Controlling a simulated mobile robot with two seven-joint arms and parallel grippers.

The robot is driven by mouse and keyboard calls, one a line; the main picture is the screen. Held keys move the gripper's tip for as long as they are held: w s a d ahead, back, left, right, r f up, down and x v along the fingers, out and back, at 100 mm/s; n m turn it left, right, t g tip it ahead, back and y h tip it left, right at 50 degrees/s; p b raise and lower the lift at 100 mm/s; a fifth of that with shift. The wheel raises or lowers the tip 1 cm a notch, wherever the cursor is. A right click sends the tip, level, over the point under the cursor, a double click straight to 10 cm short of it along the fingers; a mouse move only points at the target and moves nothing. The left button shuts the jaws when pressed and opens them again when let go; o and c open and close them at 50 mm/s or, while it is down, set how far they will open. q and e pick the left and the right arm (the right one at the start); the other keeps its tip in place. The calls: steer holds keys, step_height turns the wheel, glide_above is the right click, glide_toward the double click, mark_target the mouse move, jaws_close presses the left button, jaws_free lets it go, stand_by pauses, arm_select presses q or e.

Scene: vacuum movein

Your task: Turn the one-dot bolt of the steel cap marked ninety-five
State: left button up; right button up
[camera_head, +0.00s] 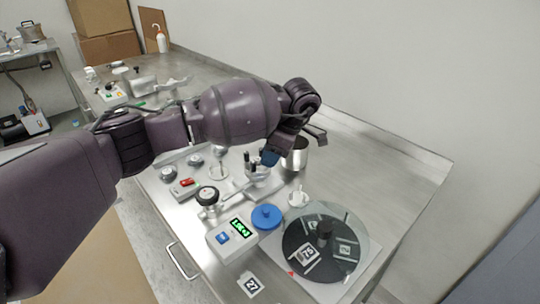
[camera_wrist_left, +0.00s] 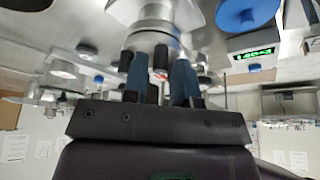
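My left gripper (camera_head: 290,148) hangs over the back of the near bench, close to a steel cylinder (camera_head: 299,160) that it partly covers. In the left wrist view the two blue fingers (camera_wrist_left: 157,72) stand apart. A dark post with a red part (camera_wrist_left: 160,74) shows in the gap between them; I cannot tell whether it touches either finger. A round steel body (camera_wrist_left: 155,22) lies just beyond the fingertips. I cannot read a ninety-five mark or make out a one-dot bolt in either view. My right gripper is out of view.
A dark turntable (camera_head: 312,262) under a clear disc carries marked tags. The bench's right side (camera_head: 385,185) is clear.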

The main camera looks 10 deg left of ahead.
arm_select(q)
steer(key=shift+f, duration=0.15)
jaws_close()
steer(key=shift+s+m+t, duration=0.1)
steer(key=shift+m+t, duration=0.8)
steer(key=shift+m, duration=1.4)
jaws_free()
steer(key=v, duration=1)
steer(key=shift+r+p, duration=0.4)
steer(key=shift+p, duration=0.05)
